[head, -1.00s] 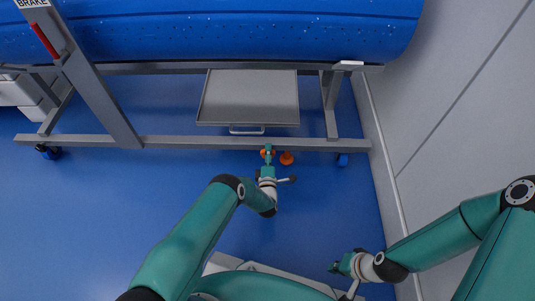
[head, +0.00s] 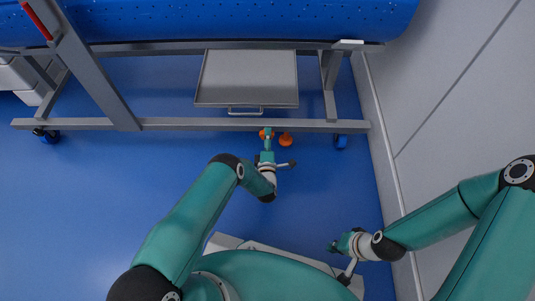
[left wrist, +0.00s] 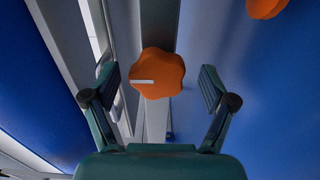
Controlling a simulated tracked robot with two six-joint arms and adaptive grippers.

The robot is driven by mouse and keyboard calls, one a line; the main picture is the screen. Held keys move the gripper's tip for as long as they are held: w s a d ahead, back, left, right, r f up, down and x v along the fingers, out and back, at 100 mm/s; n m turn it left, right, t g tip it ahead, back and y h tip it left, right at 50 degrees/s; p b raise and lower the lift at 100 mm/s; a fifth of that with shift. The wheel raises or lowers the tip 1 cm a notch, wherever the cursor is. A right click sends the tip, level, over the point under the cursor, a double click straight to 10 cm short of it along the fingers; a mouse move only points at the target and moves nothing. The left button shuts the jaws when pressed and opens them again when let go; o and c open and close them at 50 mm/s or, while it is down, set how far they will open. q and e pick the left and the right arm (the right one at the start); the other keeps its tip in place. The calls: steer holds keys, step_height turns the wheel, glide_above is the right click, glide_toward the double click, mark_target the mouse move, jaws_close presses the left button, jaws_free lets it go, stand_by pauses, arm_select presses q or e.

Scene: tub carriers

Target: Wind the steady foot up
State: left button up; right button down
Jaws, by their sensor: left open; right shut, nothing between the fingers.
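An orange lobed knob (left wrist: 160,66) with a pale bar mark shows in the left wrist view, between the fingers of my left gripper (left wrist: 159,77), which is open. A gap shows on each side, so the fingers do not touch it. In the head view my left gripper (head: 268,135) reaches this knob (head: 262,134) at the front rail, partly covering it. A second orange piece (head: 286,140) is just right of it, and it also shows at the top of the left wrist view (left wrist: 266,7). My right gripper (head: 334,247) is shut and empty, low on the right.
The grey frame rail (head: 210,124) runs across under the blue tub (head: 230,20). A grey tray (head: 247,80) with a handle sits behind it. Blue castors (head: 341,141) stand at the frame's ends. A wall (head: 455,90) closes the right side. The blue floor in front is clear.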

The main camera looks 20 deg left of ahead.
arm_select(q)
steer(key=v, duration=1)
steer(key=shift+s, duration=0.35)
steer(key=shift+d, duration=0.1)
